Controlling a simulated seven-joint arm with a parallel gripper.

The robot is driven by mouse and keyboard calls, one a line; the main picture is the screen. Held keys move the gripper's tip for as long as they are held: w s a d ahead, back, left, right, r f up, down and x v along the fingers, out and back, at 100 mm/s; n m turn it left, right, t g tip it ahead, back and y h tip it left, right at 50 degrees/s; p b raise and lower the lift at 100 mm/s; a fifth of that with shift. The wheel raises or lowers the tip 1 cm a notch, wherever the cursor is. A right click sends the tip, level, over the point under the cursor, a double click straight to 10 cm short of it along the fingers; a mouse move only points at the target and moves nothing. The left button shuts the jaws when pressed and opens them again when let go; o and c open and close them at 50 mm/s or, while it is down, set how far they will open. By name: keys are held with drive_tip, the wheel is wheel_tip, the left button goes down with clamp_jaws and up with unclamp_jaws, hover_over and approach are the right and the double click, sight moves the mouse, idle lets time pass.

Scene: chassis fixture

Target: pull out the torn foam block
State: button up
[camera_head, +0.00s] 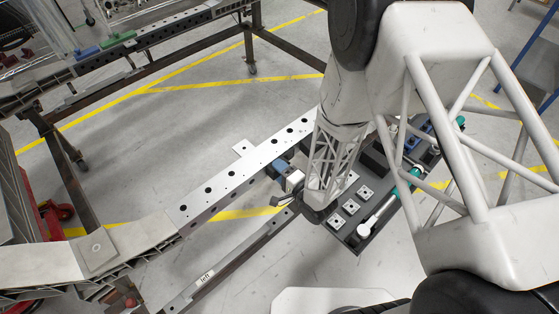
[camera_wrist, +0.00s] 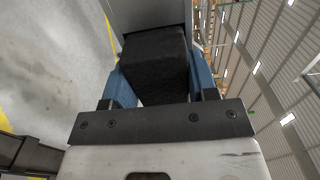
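A black foam block (camera_wrist: 155,62) fills the middle of the wrist view, against or partly inside a grey metal part (camera_wrist: 150,14); how deep it sits is hidden. I cannot make out a tear. My gripper (camera_wrist: 161,72) has one blue finger on each side of the block, with no clear gap, so it looks shut on it. In the head view my gripper (camera_head: 279,168) is at the near side of the long holed chassis beam (camera_head: 225,190). The block is not clear there, with my arm covering much of that area.
A dark tray (camera_head: 330,228) with several square metal plates and a teal-and-white tool (camera_head: 379,216) lies right of the gripper. A lower rail labelled "left" (camera_head: 215,272) runs in front of the beam. A rack stands at the upper left. Floor is open behind the beam.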

drive_tip(key=c, duration=0.4)
drive_tip(key=shift+v, duration=0.8)
drive_tip(key=shift+s+d, duration=0.5)
drive_tip(key=shift+d, duration=0.05)
drive_tip(key=shift+s+d, duration=0.25)
drive_tip(key=shift+s+d, duration=0.5)
drive_tip(key=shift+s+d, duration=0.45)
drive_tip(key=shift+s, duration=0.05)
